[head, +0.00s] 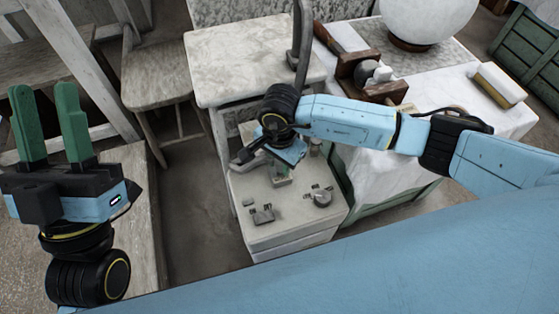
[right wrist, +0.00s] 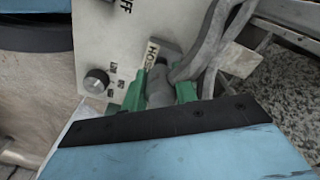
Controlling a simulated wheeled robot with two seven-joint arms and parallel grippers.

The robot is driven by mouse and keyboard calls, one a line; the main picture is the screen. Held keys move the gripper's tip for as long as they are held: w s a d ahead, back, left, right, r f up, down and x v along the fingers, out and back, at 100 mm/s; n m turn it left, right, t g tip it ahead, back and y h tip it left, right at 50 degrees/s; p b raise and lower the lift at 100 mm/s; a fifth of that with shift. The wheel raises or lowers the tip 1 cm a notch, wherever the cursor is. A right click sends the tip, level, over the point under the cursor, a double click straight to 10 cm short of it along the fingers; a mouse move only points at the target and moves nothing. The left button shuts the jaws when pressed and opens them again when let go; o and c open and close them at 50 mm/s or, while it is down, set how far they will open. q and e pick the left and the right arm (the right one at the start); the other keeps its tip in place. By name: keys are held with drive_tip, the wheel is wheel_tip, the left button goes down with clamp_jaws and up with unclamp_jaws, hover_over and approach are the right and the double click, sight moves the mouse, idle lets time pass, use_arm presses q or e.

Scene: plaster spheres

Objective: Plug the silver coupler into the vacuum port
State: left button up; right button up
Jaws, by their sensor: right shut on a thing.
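My right gripper (head: 280,173) is over the top of a pale machine box (head: 285,228). In the right wrist view its green fingers (right wrist: 159,92) are shut on a grey, silver-looking coupler (right wrist: 158,88), with a grey hose (right wrist: 203,45) beside it. The coupler is by a label (right wrist: 153,52) that reads "HOS", the rest covered. My left gripper (head: 44,95) is open and empty, fingers up, at the far left.
The machine top carries a knob (head: 320,198), also in the right wrist view (right wrist: 95,81), and a small metal fitting (head: 262,214). A stone-topped stand (head: 245,55) is behind. A cloth-covered table (head: 450,95) at right holds a white sphere (head: 428,18) and a brush (head: 499,85).

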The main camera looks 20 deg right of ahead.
drive_tip(key=shift+f+b, duration=1.1)
drive_tip(key=shift+f, duration=0.15)
idle(0.4)
drive_tip(key=shift+r, duration=0.1)
drive_tip(key=shift+r+p, duration=0.75)
drive_tip(key=shift+r, duration=0.1)
idle(1.2)
drive_tip(key=shift+f+b, duration=0.95)
drive_tip(key=o, duration=1.1)
